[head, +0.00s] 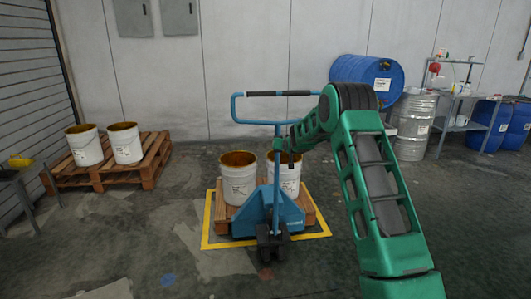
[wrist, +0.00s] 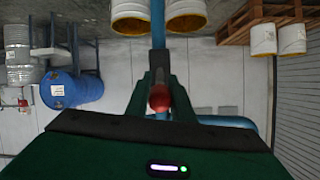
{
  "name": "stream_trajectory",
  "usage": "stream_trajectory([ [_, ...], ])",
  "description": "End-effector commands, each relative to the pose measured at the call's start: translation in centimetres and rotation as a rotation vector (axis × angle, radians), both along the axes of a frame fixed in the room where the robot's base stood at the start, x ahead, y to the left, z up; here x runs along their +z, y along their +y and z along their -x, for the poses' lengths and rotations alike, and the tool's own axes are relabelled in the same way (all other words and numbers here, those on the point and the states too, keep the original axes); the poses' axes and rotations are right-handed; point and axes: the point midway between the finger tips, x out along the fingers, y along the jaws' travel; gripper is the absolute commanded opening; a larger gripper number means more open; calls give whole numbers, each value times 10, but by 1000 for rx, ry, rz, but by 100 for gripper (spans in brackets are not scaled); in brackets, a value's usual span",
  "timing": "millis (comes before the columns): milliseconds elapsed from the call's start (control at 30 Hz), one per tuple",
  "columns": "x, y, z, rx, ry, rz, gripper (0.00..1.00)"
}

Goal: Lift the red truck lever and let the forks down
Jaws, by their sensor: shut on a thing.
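The blue pallet truck (head: 270,208) stands with its upright handle facing me, in front of a wooden pallet (head: 310,209) that carries two white buckets. Its red lever (wrist: 159,98) shows as a round red knob in the wrist view. My gripper (wrist: 160,88) is shut on the red lever, with the dark fingers close on both sides of the knob. In the head view my green arm reaches in from the right, and the lever cannot be made out there. The forks are hidden under the pallet, so their height cannot be told.
A yellow floor frame (head: 213,243) surrounds the truck's pallet. Another pallet (head: 150,176) with two buckets stands at left. A blue drum (head: 366,75), a steel drum (head: 413,125) and a shelf (head: 458,123) stand at the back right. The floor at front left is mostly clear.

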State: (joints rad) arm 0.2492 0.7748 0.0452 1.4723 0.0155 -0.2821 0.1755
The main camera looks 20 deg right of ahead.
Motion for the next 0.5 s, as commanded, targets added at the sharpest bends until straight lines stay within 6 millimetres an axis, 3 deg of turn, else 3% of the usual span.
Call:
stream_trajectory([
  [100, 6, -13, 2, -12, 36, -7, 0],
  [500, 9, -20, 4, -18, 93, -22, 0],
])
